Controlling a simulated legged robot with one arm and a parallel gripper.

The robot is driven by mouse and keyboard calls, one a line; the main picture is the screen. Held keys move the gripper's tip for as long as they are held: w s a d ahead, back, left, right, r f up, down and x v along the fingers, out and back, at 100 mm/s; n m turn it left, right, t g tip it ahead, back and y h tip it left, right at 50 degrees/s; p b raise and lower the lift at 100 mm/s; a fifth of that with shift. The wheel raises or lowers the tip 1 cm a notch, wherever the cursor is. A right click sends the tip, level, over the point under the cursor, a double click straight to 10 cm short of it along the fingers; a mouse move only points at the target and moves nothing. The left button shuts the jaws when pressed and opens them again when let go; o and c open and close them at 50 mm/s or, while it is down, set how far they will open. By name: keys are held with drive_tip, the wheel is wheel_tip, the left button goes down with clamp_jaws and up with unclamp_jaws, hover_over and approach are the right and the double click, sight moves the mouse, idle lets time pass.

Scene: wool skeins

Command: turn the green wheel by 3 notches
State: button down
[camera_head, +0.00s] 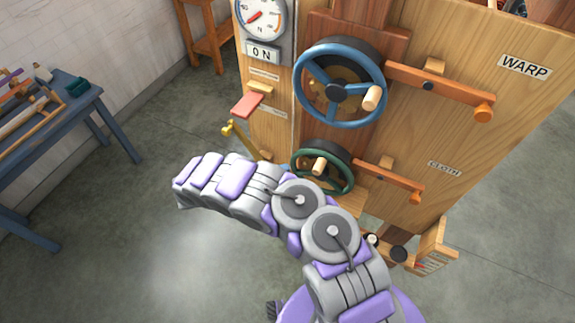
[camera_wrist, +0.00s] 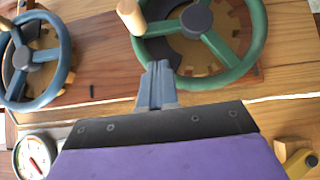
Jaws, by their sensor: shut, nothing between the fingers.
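The green wheel (camera_head: 349,178) is mounted low on the wooden panel, with a pale wooden knob (camera_head: 319,166) on its rim. My arm partly covers the view below it. In the wrist view the green wheel (camera_wrist: 258,50) fills the top middle, and its knob (camera_wrist: 130,15) is at the upper left of its rim. My gripper (camera_wrist: 159,68) is shut and empty. Its fingertips overlap the wheel's near rim in the picture, below the knob; I cannot tell if they touch. I cannot make out the fingers in the head view.
A larger blue wheel (camera_head: 383,85) sits above the green one and shows in the wrist view (camera_wrist: 65,60). An orange lever (camera_head: 402,187) is right of the green wheel. A gauge (camera_head: 262,18) and red paddle (camera_head: 246,105) are to the left. A blue table (camera_head: 95,95) stands far left.

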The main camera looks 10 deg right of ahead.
drive_tip(key=d, duration=0.3)
drive_tip(key=w+d, duration=0.1)
drive_tip(key=d, duration=0.5)
drive_tip(key=shift+w+b, duration=0.2)
drive_tip(key=shift+b, duration=0.2)
drive_tip(key=shift+s+d+r+m+y+b, duration=0.1)
drive_tip(key=shift+s+d+m+y+b, duration=0.05)
drive_tip(key=shift+s+d+y+b, duration=0.2)
drive_tip(key=shift+s+d+m+y+b, duration=0.15)
drive_tip(key=shift+d+b, duration=0.1)
drive_tip(key=shift+d, duration=0.2)
